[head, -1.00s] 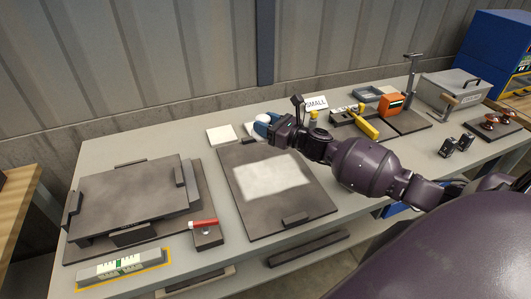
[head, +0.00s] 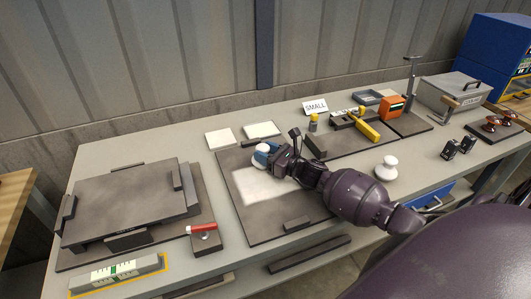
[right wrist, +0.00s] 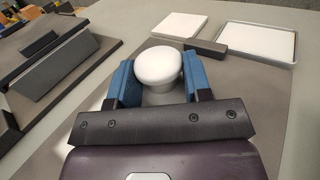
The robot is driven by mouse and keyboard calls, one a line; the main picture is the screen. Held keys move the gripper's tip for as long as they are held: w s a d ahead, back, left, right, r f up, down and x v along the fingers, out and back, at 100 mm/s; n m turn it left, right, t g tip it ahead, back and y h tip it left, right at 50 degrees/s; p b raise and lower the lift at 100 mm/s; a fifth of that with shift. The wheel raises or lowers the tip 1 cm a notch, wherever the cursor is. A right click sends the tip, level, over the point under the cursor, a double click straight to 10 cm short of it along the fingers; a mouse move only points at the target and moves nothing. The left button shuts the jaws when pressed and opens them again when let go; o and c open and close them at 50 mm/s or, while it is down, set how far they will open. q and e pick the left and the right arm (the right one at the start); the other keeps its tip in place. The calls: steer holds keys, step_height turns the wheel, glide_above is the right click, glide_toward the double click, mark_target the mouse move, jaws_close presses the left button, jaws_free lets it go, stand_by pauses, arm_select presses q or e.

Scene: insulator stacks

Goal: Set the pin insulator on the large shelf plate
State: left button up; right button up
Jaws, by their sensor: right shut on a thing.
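My right gripper (head: 264,158) is shut on a white, round-topped insulator (head: 260,149). In the right wrist view, the blue fingers (right wrist: 157,88) stand on both sides of the insulator's white cap (right wrist: 158,64); its lower part is mostly hidden. It is over the far part of a dark flat plate (head: 240,207) with a pale patch; I cannot tell whether it touches. To the left, a raised dark plate (head: 125,196) with edge stops sits on a wider base. I cannot tell which is the large shelf plate. My left gripper is not in view.
Another white insulator (head: 387,169) stands on the table right of my forearm. Two pale square plates (head: 220,139) lie behind the dark plate. A red-handled tool (head: 204,228) and a level (head: 117,271) lie in front. A SMALL sign (head: 315,107) and yellow-handled tool (head: 367,130) are at back right.

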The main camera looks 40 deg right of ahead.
steer(key=o, duration=1.2)
steer(key=shift+f, duration=0.15)
steer(key=shift+c, duration=0.2)
steer(key=shift+r, duration=0.2)
steer(key=shift+s+d, duration=0.1)
steer(key=shift+s, duration=0.15)
steer(key=v, duration=1.1)
steer(key=shift+s, duration=0.25)
